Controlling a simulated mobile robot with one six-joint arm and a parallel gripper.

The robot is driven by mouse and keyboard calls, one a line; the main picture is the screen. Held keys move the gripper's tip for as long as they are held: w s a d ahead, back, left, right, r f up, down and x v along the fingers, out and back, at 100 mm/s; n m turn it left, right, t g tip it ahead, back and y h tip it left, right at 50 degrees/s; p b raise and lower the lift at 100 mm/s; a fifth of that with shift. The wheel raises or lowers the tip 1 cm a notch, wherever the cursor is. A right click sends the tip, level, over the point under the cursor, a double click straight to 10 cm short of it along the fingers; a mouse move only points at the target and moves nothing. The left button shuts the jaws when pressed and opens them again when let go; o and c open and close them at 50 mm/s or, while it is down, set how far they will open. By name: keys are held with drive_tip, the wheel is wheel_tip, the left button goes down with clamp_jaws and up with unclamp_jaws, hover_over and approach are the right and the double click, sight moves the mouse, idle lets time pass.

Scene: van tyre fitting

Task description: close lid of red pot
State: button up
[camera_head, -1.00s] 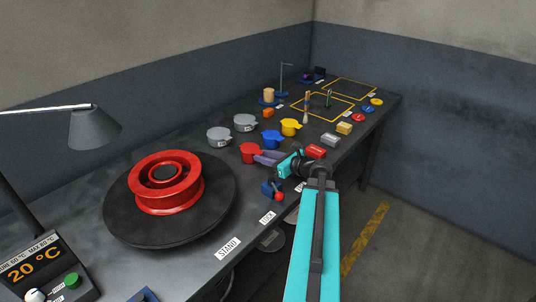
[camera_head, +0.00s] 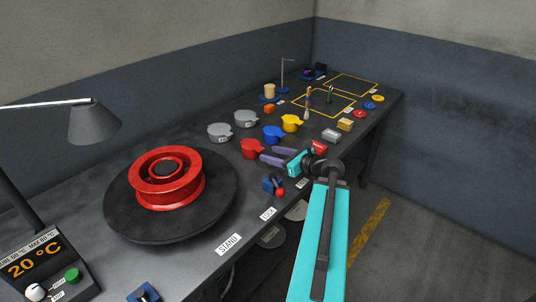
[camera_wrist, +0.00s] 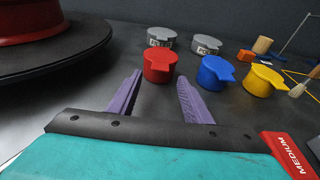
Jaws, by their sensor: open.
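The red pot (camera_head: 251,149) stands on the dark bench, just beyond my fingertips. In the wrist view the red pot (camera_wrist: 160,68) shows between and past the two purple fingers. Its red top with a side tab appears to cover the pot; I cannot tell whether the lid is fully seated. My gripper (camera_head: 267,153) is open and empty, low over the bench, its fingers pointing at the pot. The gripper (camera_wrist: 159,80) also shows in the wrist view with a clear gap between its fingers.
A blue pot (camera_head: 273,135), a yellow pot (camera_head: 291,123) and two grey pots (camera_head: 220,132) stand close by. A red wheel (camera_head: 167,178) on a black turntable is at left. A blue block with a red knob (camera_head: 274,186) sits near the front edge.

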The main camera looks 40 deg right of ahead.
drive_tip(key=shift+v, duration=0.8)
drive_tip(key=shift+s+r+p, duration=0.2)
drive_tip(key=shift+r+p, duration=0.05)
drive_tip(key=shift+p, duration=0.15)
drive_tip(key=p+v, duration=0.2)
drive_tip(key=p, duration=0.3)
drive_tip(key=shift+s, duration=0.25)
drive_tip(key=p+v, duration=0.2)
drive_tip(key=p, duration=0.2)
drive_tip(key=shift+s+r, duration=0.1)
drive_tip(key=shift+s, duration=0.15)
drive_tip(key=p+v, duration=0.2)
drive_tip(key=shift+s+d+p, duration=0.15)
drive_tip(key=shift+s+p, duration=0.05)
drive_tip(key=shift+p, duration=0.1)
drive_tip(key=shift+s, duration=0.2)
